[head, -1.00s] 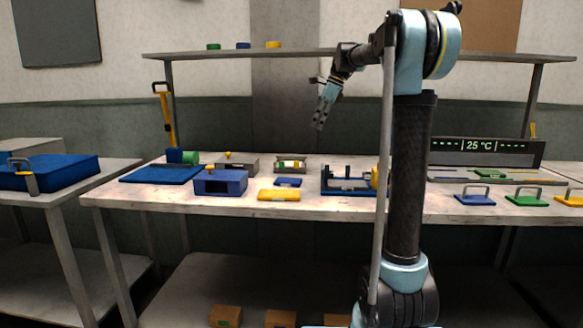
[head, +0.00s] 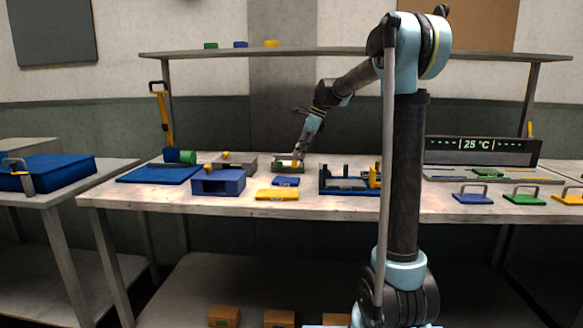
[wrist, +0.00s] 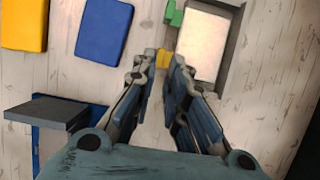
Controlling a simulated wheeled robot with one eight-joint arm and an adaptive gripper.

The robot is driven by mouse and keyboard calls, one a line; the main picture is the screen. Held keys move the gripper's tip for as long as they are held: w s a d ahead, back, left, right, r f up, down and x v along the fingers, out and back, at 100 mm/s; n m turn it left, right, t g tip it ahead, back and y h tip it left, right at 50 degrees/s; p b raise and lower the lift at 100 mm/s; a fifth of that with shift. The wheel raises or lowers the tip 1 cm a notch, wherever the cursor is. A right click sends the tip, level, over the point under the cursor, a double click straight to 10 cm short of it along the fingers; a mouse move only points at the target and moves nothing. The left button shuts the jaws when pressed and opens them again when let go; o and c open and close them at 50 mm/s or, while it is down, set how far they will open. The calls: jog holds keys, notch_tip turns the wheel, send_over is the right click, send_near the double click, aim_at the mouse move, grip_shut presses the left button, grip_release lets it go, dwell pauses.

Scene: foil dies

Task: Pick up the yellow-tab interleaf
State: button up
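The yellow tab (wrist: 163,59) shows in the wrist view at the left edge of a pale sheet (wrist: 204,45), which lies in a grey tray (wrist: 236,58). A green tab (wrist: 174,15) sticks out farther up the same side. My gripper (wrist: 161,62) is open with a narrow gap, and the yellow tab appears between its fingertips. I cannot tell whether the fingers touch it or how high above it they are. In the head view my gripper (head: 297,161) is down at the tray (head: 279,170), partly covering it.
In the wrist view a blue block (wrist: 103,30) and a yellow block (wrist: 24,24) lie left of the tray. A blue fixture (head: 345,190) with upright parts stands right of the tray in the head view. A blue box (head: 218,183) stands left.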

jog(key=shift+x, duration=2.2)
grip_shut()
jog(key=shift+r, duration=0.15)
